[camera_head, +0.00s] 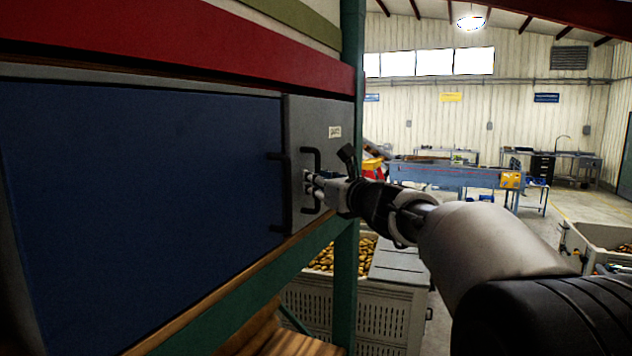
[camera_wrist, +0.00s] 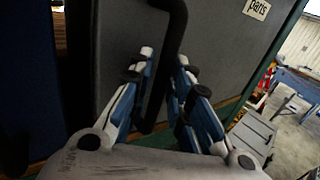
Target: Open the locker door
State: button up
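The locker (camera_head: 145,190) stands on the left in the head view. Its wide dark blue door (camera_head: 150,200) and narrow grey door (camera_head: 325,135) both look closed. Each carries a black bar handle near their shared edge: the blue door's handle (camera_head: 279,190) and the grey door's handle (camera_head: 305,153). My gripper (camera_head: 312,187) is at the grey door's handle. In the wrist view the gripper (camera_wrist: 164,58) has its two fingers apart, one on each side of the grey door's handle (camera_wrist: 176,22). Gaps show beside the bar; fingertip contact with the door is unclear.
A green rack post (camera_head: 352,70) stands just right of the locker, close to my arm. Below are a pale crate of potatoes (camera_head: 385,300) and a wooden pallet (camera_head: 290,343). A blue workbench (camera_head: 440,177) stands farther back, with open floor at right.

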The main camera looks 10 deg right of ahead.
grip_shut()
jog(key=shift+d, duration=0.1)
dwell(0.5)
